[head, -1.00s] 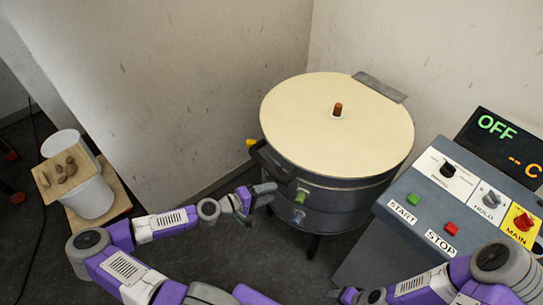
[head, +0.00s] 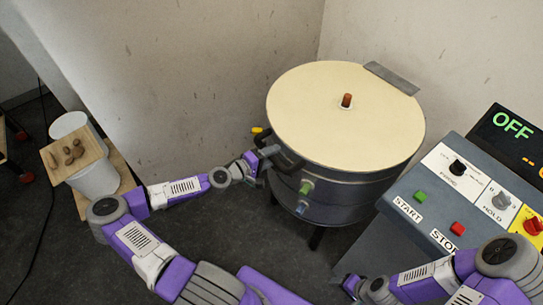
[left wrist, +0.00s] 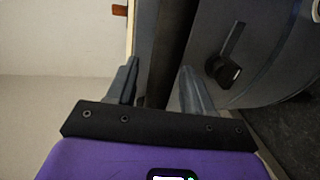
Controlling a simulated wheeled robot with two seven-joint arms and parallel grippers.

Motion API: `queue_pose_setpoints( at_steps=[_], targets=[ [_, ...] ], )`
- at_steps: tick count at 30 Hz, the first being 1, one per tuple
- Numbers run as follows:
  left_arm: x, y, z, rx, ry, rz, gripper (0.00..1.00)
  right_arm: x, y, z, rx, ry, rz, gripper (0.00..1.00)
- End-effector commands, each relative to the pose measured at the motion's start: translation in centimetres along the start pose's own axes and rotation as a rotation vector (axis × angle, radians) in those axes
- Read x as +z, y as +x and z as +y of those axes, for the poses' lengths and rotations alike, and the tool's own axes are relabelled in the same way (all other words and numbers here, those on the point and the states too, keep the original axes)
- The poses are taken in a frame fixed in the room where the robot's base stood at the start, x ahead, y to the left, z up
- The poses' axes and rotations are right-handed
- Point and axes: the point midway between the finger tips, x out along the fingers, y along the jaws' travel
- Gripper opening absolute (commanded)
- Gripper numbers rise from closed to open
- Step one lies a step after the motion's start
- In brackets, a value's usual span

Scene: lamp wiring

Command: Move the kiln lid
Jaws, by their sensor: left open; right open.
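The kiln lid (head: 345,115) is a flat cream disc with a brown knob (head: 346,100) on top, lying closed on the round grey kiln (head: 345,195). A dark handle (head: 288,158) sticks out at its front left. My left gripper (head: 268,158) is at this handle. In the left wrist view my left gripper (left wrist: 160,85) is open, with a dark bar, apparently the handle (left wrist: 172,50), between its fingers. Whether they touch it, I cannot tell. My right gripper (head: 352,287) is low at the bottom edge, away from the kiln, its fingers hard to make out.
A grey control panel (head: 415,225) with buttons and switches stands right of the kiln; its display (head: 510,130) reads OFF. A white bucket (head: 95,180) and a board with brown lumps (head: 72,155) stand at left. Walls are close behind the kiln.

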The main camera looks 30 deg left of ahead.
Motion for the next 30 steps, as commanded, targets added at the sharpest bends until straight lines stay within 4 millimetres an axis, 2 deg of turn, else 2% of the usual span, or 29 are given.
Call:
queue_pose_setpoints(
  at_steps=[7,15,18,25,30],
  targets=[
    [0.0,0.1,0.0,-0.001,-0.001,0.001,0.52,0.0,0.0,0.0,0.000,0.000,0.000,0.65],
    [0.0,0.1,0.0,-0.001,-0.001,0.001,0.12,0.0,0.0,0.0,0.000,0.000,0.000,0.65],
    [0.0,0.1,0.0,-0.001,-0.001,0.001,0.00,0.0,0.0,0.0,0.000,0.000,0.000,0.65],
    [0.0,0.1,0.2,-0.002,0.000,-0.001,0.00,0.0,-0.2,-0.1,0.000,0.000,0.000,0.65],
    [0.6,0.5,2.0,-0.022,0.002,-0.018,0.00,0.1,-1.9,-0.7,0.000,0.000,0.000,0.65]
  ],
)
